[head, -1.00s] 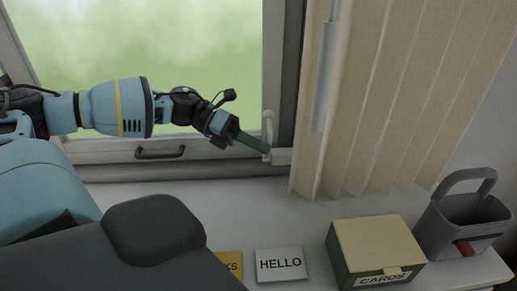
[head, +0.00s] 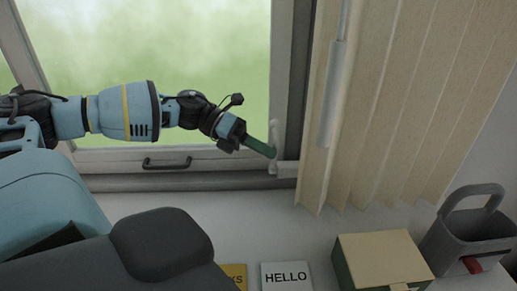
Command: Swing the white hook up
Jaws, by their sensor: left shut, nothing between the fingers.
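The white hook (head: 274,132) is on the right side of the window frame. Its slim upper part points up, beside the dark edge of the frame. A white block (head: 287,169) sits at its lower end, near the curtain. My left gripper (head: 273,152) reaches in from the left with its green fingers shut and empty. Its fingertips are at the hook's lower half and cover part of it. I cannot tell whether they touch it. My right gripper is not in view.
A pleated beige curtain (head: 392,110) with a white rod (head: 332,95) hangs right of the hook. A dark window handle (head: 167,163) is lower left. On the sill stand a HELLO card (head: 286,277), a card box (head: 382,262) and a grey caddy (head: 465,238).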

